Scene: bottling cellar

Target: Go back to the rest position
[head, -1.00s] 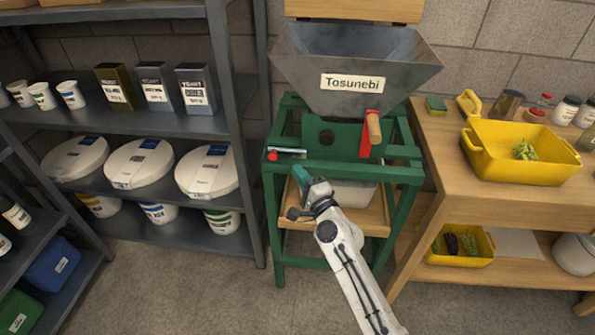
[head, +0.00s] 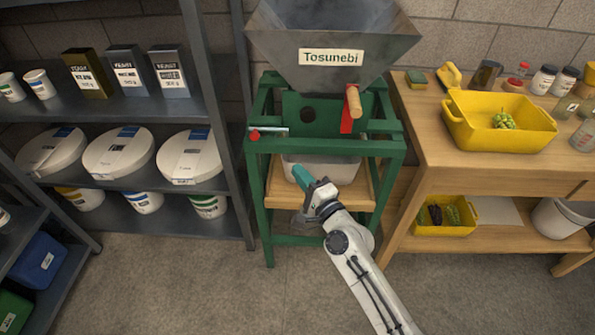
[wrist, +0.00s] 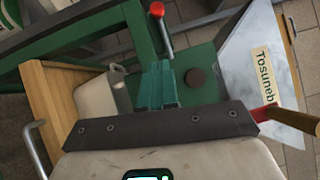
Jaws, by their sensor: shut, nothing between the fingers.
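My gripper (head: 300,176) is shut and empty, its teal fingers together. In the head view it is in front of the green crusher stand (head: 262,205), by the white bin on the stand's wooden shelf. In the wrist view the shut fingers (wrist: 160,85) point toward the green frame, with the white bin (wrist: 100,98) to their left. I cannot tell whether the fingers touch anything. My arm reaches up from the bottom of the head view.
The grey hopper labelled Tosunebi (head: 290,35) tops the stand, with a red crank with a wooden handle (head: 353,100) and a red-knobbed lever (head: 254,135). A wooden table (head: 480,165) holds a yellow crate (head: 490,130) at right. Shelves (head: 190,100) stand at left. Floor in front is clear.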

